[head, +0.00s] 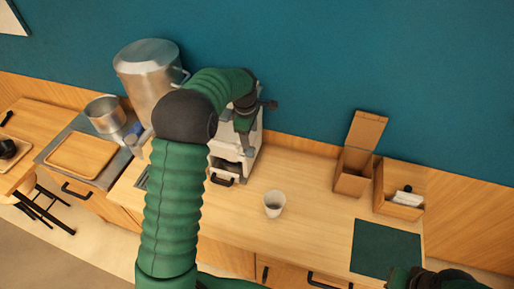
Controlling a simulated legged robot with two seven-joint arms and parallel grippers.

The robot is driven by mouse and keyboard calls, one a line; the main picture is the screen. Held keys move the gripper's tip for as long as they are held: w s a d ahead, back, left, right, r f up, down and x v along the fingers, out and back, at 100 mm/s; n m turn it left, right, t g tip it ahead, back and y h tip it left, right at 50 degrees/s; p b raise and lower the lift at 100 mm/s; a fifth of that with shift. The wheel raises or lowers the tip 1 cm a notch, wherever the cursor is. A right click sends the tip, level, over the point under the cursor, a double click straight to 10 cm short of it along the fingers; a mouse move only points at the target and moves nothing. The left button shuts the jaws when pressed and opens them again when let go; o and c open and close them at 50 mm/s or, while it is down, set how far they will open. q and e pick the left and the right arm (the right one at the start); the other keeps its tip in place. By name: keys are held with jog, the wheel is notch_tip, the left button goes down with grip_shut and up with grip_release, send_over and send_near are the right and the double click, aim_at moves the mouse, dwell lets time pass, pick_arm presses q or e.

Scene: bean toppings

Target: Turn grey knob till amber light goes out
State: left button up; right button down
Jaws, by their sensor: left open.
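A white machine (227,160) stands on the wooden counter against the teal wall, partly hidden behind my left arm. It has a dark handle low on its front. My left gripper (246,141) is open at the machine's upper part, pointing down. I cannot tell whether its fingers touch the machine. I cannot make out the grey knob or an amber light; my arm and gripper cover part of the machine. Part of my right arm shows at the bottom right corner; its gripper is out of the picture.
A white cup (274,204) stands on the counter right of the machine. Farther right are an open cardboard box (352,183), a wooden bin (383,205) and a dark green mat (385,250). A large metal pot (148,70), a smaller pot (104,117) and a wooden tray (55,163) are left.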

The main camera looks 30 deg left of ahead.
aim_at(253, 149)
pick_arm(q)
jog(key=f, duration=0.2)
jog(key=f+p, duration=0.1)
jog(key=f, duration=0.1)
jog(key=w+f+p, duration=0.1)
jog(key=f, duration=0.1)
jog(key=shift+a+f, duration=0.35)
jog(key=shift+a, duration=0.05)
jog(key=f, duration=0.1)
jog(key=d+f+p, duration=0.1)
jog(key=f, duration=0.1)
jog(key=shift+w+d+f, duration=0.35)
jog(key=shift+d, duration=0.05)
jog(key=shift+a+f, duration=0.15)
jog(key=shift+a, duration=0.4)
jog(key=c, duration=0.4)
jog(key=shift+a, duration=0.25)
jog(key=c, duration=0.4)
jog(key=shift+d, duration=0.2)
grip_shut()
jog(key=shift+w+d, duration=0.1)
jog(key=shift+d, duration=0.05)
pick_arm(e)
notch_tip(253, 149, up, 4)
jog(key=shift+w+a+r, duration=0.1)
